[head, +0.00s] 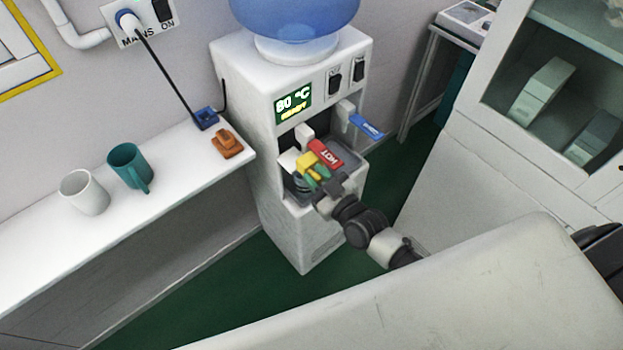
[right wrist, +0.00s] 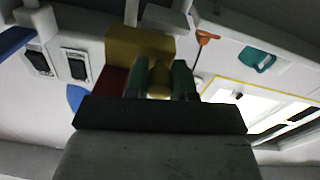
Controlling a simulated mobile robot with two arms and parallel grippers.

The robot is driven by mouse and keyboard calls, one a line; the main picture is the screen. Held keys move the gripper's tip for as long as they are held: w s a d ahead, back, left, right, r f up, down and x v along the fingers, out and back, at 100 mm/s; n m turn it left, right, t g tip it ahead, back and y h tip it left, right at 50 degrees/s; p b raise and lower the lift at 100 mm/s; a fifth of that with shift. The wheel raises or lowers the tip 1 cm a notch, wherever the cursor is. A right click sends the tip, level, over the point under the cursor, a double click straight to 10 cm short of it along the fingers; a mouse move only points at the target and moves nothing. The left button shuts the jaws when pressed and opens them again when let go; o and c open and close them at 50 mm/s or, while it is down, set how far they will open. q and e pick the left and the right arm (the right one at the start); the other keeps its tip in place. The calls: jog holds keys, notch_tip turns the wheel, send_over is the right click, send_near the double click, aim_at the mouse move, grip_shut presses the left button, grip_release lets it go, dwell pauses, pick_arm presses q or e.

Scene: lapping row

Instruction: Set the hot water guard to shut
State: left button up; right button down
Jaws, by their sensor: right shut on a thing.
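The water dispenser (head: 300,225) stands against the wall with a blue bottle on top. Its red tap lever (head: 326,153) is marked HOT. The small yellow guard (head: 305,161) sits beside the red lever, and it also shows in the right wrist view (right wrist: 140,44) above the fingers. My right gripper (head: 317,178) reaches in from the lower right. Its green-tipped fingers (right wrist: 158,82) are shut on a yellowish part of the guard. The fingers hide some of the guard, so I cannot tell its exact setting. My left gripper is not in view.
A blue tap lever (head: 367,127) is right of the red one. The display (head: 294,102) reads 80 °C. The shelf (head: 55,250) at left holds a white mug (head: 84,193), a teal mug (head: 130,167) and an orange object (head: 227,144). A glass-fronted cabinet (head: 465,160) stands at right.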

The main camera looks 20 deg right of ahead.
jog(key=c, duration=0.9)
grip_release()
jog(key=shift+d+r, duration=0.1)
jog(key=shift+d, duration=0.05)
jog(key=shift+c, duration=0.2)
jog(key=shift+w+d, duration=0.1)
